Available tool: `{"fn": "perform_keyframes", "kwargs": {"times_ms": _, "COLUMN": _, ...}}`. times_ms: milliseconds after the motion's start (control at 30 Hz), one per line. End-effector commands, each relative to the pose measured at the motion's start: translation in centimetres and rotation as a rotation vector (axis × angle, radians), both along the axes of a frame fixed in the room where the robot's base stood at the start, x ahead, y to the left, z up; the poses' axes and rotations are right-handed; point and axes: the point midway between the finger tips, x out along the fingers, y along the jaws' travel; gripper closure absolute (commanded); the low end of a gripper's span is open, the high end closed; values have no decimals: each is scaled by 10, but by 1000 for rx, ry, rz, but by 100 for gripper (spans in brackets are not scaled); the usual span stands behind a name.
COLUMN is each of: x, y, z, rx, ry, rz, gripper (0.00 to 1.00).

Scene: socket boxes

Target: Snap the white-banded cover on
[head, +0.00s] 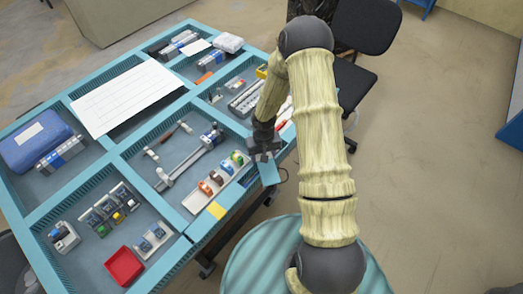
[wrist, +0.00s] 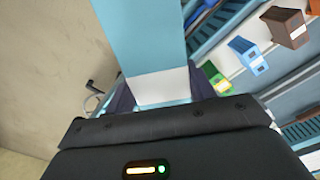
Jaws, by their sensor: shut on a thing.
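My gripper (head: 265,150) is over the right edge of the workbench. It is shut on a light blue cover (head: 268,173), which sticks out below the fingers. In the wrist view the blue cover (wrist: 140,35) lies between the fingers of my gripper (wrist: 162,92), with a white band (wrist: 160,87) close to the palm. On the bench, a group of grey boxes with coloured parts (head: 110,208) sits in the front left compartment. I cannot tell which box fits the cover.
A white strip (head: 220,183) holds small brown, orange and green pieces beside the gripper. A red tray (head: 124,266), a blue case (head: 36,141) and a white sheet (head: 126,97) lie on the bench. Raised teal dividers (head: 110,158) separate compartments. Floor is open at right.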

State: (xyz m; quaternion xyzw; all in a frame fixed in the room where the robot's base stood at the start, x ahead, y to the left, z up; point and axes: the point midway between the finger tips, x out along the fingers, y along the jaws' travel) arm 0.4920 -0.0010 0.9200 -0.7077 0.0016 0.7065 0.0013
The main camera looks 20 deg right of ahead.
Motion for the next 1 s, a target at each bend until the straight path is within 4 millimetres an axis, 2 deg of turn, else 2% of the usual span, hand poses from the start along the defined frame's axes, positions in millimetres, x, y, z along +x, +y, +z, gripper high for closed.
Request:
{"fn": "perform_keyframes", "kwargs": {"times_ms": 267, "x": 0, "y": 1, "z": 5, "rx": 0, "ry": 1, "rz": -76, "gripper": 89}}
{"fn": "perform_keyframes", "kwargs": {"times_ms": 367, "x": -1, "y": 1, "z": 10, "rx": 1, "ry": 2, "rz": -201, "gripper": 89}}
{"fn": "perform_keyframes", "kwargs": {"times_ms": 700, "x": -1, "y": 1, "z": 31, "rx": 0, "ry": 3, "rz": -811, "gripper": 89}}
{"fn": "perform_keyframes", "kwargs": {"times_ms": 833, "x": -1, "y": 2, "z": 33, "rx": 2, "ry": 2, "rz": -921, "gripper": 89}}
{"fn": "perform_keyframes", "kwargs": {"times_ms": 1000, "x": -1, "y": 1, "z": 32, "rx": 2, "ry": 2, "rz": -944, "gripper": 89}}
